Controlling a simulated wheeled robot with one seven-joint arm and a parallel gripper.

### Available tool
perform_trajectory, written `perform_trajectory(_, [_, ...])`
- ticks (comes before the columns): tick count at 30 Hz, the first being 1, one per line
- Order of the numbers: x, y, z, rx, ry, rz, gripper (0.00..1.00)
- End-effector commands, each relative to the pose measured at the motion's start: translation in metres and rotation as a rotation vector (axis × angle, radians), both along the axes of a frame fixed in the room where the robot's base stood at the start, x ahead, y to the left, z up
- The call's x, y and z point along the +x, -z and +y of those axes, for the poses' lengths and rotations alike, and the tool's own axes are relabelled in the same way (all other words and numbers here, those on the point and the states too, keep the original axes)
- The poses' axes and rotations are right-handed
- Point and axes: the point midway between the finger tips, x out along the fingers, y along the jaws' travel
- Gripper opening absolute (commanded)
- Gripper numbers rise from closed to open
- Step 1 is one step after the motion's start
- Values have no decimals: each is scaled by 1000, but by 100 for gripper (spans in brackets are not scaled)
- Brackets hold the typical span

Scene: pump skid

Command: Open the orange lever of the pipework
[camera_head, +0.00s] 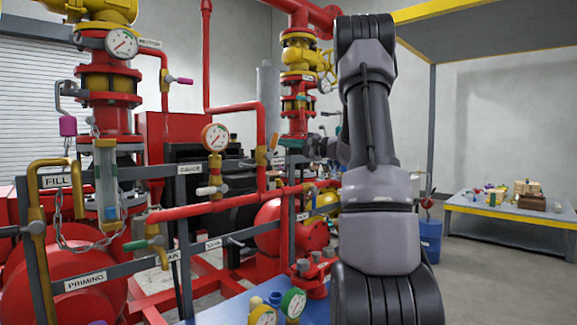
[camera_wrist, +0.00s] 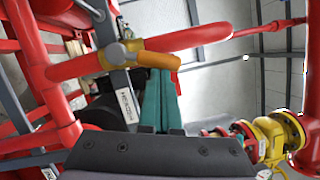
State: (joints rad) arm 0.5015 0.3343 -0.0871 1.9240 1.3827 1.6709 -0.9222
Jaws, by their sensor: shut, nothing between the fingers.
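The orange lever (camera_head: 273,141) sits on a red pipe right of the white gauge in the head view. In the wrist view the orange lever (camera_wrist: 158,60) sticks out to the right from a grey hub on a red pipe. My gripper (camera_wrist: 162,78) has teal fingers that are shut and empty. Their tips are at the lower side of the lever in the wrist view, very close; I cannot tell whether they touch. In the head view my gripper (camera_head: 284,143) is small and partly hidden among the pipes, just right of the lever.
Red pipes, grey rails and a gauge (camera_head: 215,137) crowd the space around the lever. Another gauge (camera_head: 121,43) and a chain (camera_head: 75,235) are at the left.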

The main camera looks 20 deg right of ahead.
Motion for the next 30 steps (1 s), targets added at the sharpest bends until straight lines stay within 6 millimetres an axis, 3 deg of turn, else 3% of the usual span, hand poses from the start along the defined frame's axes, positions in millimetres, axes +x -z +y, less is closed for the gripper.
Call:
perform_trajectory(15, [-6,-13,17,-305,-1,-111,0])
perform_trajectory(30, [-7,-14,20,-355,-1,-129,0])
